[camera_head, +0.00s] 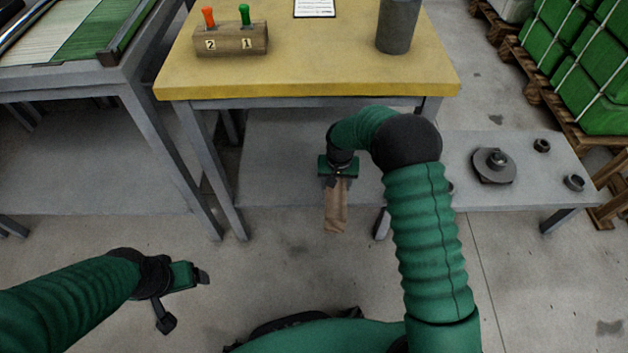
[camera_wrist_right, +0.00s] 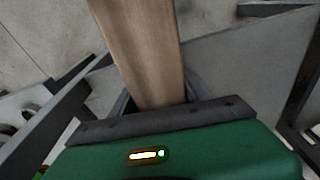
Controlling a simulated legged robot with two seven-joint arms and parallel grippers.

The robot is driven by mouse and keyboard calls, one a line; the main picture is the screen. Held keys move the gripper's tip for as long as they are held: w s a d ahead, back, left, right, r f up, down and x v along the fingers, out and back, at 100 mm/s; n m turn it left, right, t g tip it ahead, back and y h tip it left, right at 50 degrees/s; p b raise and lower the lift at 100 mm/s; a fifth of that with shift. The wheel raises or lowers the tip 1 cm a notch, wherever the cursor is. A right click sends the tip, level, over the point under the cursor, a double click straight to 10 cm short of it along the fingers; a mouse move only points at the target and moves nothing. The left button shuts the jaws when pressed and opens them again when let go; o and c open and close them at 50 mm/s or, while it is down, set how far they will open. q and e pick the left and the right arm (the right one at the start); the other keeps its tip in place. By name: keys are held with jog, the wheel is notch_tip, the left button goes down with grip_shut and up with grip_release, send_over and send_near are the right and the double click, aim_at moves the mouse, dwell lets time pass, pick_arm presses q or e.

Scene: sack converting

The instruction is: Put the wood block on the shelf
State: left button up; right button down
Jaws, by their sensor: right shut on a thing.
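My right gripper (camera_head: 337,181) is shut on a long, plain brown wood block (camera_head: 336,208). In the head view the block points down the picture from the jaws, its lower end seen against the floor in front of the grey shelf. In the right wrist view the wood block (camera_wrist_right: 142,45) runs up from between the jaws to the top edge. The grey shelf (camera_head: 280,165) lies low under the yellow table; my right arm covers part of it. My left gripper (camera_head: 186,299) is open and empty over the floor at the lower left.
The yellow table (camera_head: 300,75) bears a labelled wooden holder (camera_head: 230,40) with orange and green handles, a grey cylinder (camera_head: 397,28) and a paper sheet. Dark metal round parts (camera_head: 492,165) sit on the shelf's right part. Table legs stand at left. Green sacks (camera_head: 590,80) lie on pallets.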

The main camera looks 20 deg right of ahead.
jog(key=w+a+b, duration=0.1)
jog(key=w, duration=0.1)
jog(key=w+a+b, duration=0.1)
jog(key=w+a, duration=0.1)
jog(key=w, duration=0.1)
jog(key=w+a+f+b, duration=0.1)
jog(key=w, duration=0.1)
jog(key=shift+w+a, duration=0.25)
jog(key=shift+w, duration=0.05)
jog(key=shift+w+a+r+b, duration=0.1)
jog(key=shift+w+b, duration=0.3)
jog(key=shift+w, duration=0.1)
jog(key=shift+w+f+b, duration=0.15)
jog(key=shift+f+b, duration=0.2)
jog(key=shift+b, duration=0.1)
notch_tip(320, 180, down, 3)
jog(key=b, duration=0.2)
jog(key=shift+b, duration=0.35)
jog(key=shift+r, duration=0.2)
pick_arm(q)
jog(key=s+x, duration=0.1)
jog(key=x, duration=0.7)
jog(key=shift+s+a+f, duration=0.2)
jog(key=shift+s+a, duration=0.15)
jog(key=shift+s, duration=0.05)
pick_arm(e)
jog(key=c, duration=0.5)
grip_release()
jog(key=shift+f, duration=0.1)
